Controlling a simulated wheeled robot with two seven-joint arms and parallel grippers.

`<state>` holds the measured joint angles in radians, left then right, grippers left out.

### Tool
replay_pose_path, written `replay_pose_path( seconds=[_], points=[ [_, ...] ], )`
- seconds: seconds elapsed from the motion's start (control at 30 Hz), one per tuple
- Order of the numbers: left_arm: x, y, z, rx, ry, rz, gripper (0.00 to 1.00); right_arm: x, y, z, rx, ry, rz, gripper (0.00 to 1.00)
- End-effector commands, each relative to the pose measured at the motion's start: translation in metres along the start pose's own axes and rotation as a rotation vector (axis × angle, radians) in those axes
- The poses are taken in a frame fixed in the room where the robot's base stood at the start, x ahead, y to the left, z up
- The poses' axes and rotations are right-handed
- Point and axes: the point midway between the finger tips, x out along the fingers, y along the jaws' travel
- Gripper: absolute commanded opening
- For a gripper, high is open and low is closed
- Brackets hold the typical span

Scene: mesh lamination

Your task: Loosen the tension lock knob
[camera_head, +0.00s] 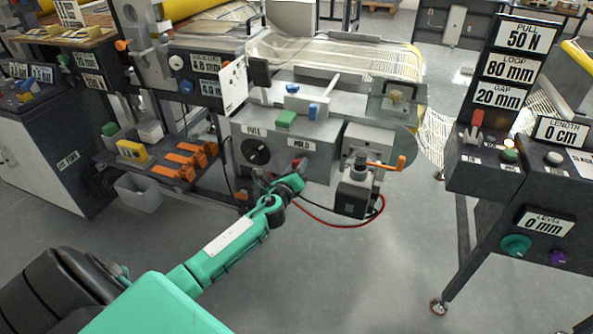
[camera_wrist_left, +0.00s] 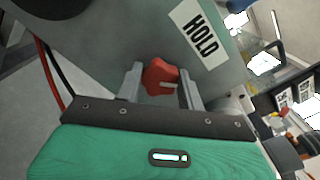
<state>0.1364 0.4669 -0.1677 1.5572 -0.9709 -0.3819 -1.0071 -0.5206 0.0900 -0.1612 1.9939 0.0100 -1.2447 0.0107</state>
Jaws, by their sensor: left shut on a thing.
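The red lobed knob (camera_head: 300,162), under the HOLD label, sits on the front face of the grey machine housing (camera_head: 318,160). It is likely the tension lock knob. The left wrist view shows the red knob (camera_wrist_left: 160,77) between the two grey fingers of my left gripper (camera_wrist_left: 161,90), with the HOLD label (camera_wrist_left: 200,38) beside it. In the head view my left gripper (camera_head: 297,174) reaches up to the knob from below and partly hides it. The gripper is shut on the knob. My right gripper is not in view.
A black dial (camera_head: 257,151) under the PULL label is left of the knob. An orange-handled device (camera_head: 358,180) stands to its right, with a red hose (camera_head: 335,226) looping below. Displays at right read PULL 50 N (camera_head: 528,36) and LENGTH 0 cm (camera_head: 561,132). The floor in front is clear.

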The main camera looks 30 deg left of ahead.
Motion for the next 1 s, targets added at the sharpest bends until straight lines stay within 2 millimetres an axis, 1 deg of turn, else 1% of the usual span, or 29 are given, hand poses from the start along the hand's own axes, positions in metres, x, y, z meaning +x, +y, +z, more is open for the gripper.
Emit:
replay_pose_path(
  seconds=[0.3,0.5,0.8,1.0],
  points=[
    [0.0,0.002,-0.001,-0.305,-0.002,0.001,0.15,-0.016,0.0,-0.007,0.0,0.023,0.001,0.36],
    [0.0,0.003,-0.001,-0.491,-0.001,0.002,0.15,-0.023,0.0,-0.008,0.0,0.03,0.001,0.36],
    [0.0,0.003,-0.001,-0.726,-0.001,0.001,0.15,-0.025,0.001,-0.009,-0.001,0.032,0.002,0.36],
    [0.0,0.004,-0.001,-0.826,-0.001,0.002,0.15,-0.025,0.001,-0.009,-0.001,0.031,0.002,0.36]
  ],
)
